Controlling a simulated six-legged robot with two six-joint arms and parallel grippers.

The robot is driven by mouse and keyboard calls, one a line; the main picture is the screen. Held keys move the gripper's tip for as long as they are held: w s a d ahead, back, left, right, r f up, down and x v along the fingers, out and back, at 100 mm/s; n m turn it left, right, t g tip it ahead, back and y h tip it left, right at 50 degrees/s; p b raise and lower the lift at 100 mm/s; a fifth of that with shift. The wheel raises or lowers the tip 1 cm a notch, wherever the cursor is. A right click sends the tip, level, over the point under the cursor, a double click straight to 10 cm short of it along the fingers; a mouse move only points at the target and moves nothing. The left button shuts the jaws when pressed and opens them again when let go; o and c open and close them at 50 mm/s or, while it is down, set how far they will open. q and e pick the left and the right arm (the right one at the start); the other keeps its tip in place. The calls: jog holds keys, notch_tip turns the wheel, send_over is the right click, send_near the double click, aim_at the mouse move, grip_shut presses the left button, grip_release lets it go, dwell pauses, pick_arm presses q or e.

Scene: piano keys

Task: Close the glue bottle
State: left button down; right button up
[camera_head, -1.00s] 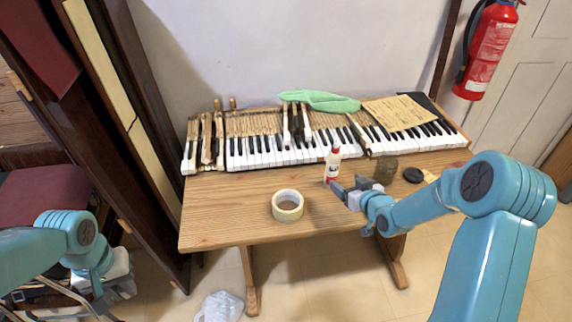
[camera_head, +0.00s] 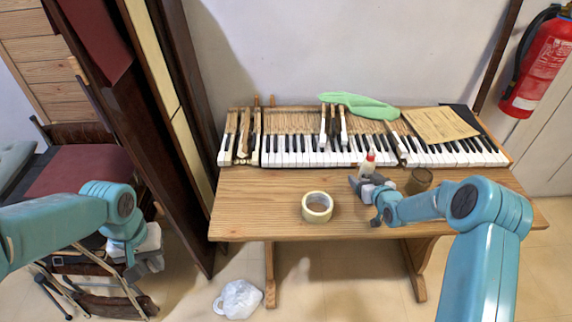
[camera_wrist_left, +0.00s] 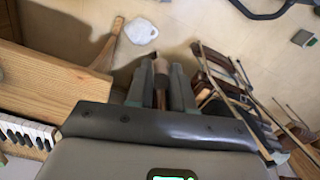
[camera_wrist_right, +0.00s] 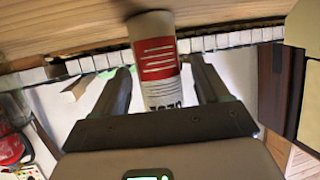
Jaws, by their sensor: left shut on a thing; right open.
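My left gripper (camera_wrist_left: 160,83) is shut on a small brownish thing (camera_wrist_left: 160,68), out over the floor left of the table. I cannot tell what this thing is.
A tape roll (camera_head: 317,207) lies left of my right gripper, and a brown jar (camera_head: 419,181) stands right of it. The piano keys (camera_head: 300,158) run behind the bottle. A green cloth (camera_head: 358,105) and papers (camera_head: 440,124) lie on them. The table's left front is clear.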

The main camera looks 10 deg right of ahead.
jog(key=shift+w+f, duration=0.15)
jog(key=shift+w, duration=0.05)
pick_arm(q)
jog(key=shift+s, duration=0.1)
pick_arm(e)
jog(key=shift+s, duration=0.1)
jog(key=c, duration=1.3)
jog(key=shift+c, duration=0.2)
jog(key=shift+r, duration=0.25)
